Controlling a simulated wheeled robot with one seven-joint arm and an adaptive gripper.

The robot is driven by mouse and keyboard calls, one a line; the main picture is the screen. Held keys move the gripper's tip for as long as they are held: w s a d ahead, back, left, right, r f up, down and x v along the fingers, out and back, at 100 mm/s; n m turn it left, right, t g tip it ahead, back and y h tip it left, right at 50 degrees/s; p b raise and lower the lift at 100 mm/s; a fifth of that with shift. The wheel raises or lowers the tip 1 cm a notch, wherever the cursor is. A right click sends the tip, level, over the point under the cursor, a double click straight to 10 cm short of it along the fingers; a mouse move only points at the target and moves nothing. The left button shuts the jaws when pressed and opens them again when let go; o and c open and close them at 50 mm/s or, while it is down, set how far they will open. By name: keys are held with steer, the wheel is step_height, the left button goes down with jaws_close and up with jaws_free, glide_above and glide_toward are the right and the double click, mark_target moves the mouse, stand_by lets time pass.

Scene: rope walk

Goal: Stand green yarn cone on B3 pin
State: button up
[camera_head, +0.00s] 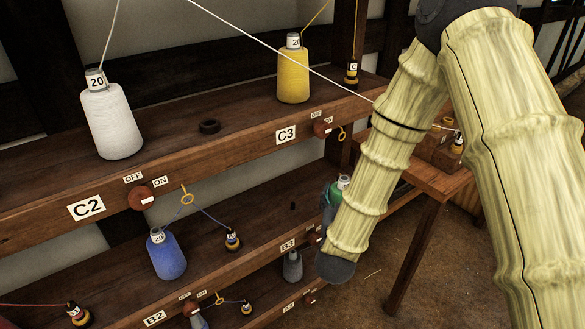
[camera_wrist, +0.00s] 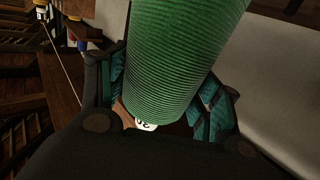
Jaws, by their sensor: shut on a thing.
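The green yarn cone (camera_wrist: 185,60) fills the middle of the wrist view, and its pale numbered tip shows at its lower end. My gripper (camera_wrist: 163,98) is shut around the cone near that tip, with teal-padded fingers on both sides. In the head view the cone (camera_head: 343,183) shows only as a small green and white part beside my forearm, which hides most of it and of my gripper. The B3 label (camera_head: 288,245) is on the middle shelf's front edge. A small dark pin (camera_head: 293,206) stands bare on that shelf, behind the label. The cone's base is hidden.
A blue cone (camera_head: 167,254) stands at B2. A white cone (camera_head: 112,122) and a yellow cone (camera_head: 293,75) stand on the upper shelf, above the middle one. A grey cone (camera_head: 292,266) is below B3. A white thread (camera_head: 280,56) crosses the upper area. A wooden table (camera_head: 425,180) is at right.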

steer(key=w+a+r+n+y+b, duration=0.2)
steer(key=w+a+n+y+b, duration=0.45)
steer(key=w+a, duration=0.5)
steer(key=shift+m+y, duration=0.45)
steer(key=shift+m, duration=0.4)
steer(key=shift+s+a+f+b, duration=0.25)
steer(key=shift+f+b, duration=0.65)
steer(key=shift+f, duration=0.05)
steer(key=shift+s+a+f+b, duration=0.2)
steer(key=shift+a+f+b, duration=0.05)
steer(key=shift+f+b, duration=0.7)
steer(key=shift+s+a+f+b, duration=0.25)
steer(key=shift+f+b, duration=0.55)
steer(key=shift+f, duration=0.2)
steer(key=shift+s, duration=0.2)
steer(key=shift+f, duration=0.45)
steer(key=o, duration=0.9)
steer(key=shift+c, duration=0.2)
steer(key=v, duration=1.1)
steer(key=shift+p, duration=0.3)
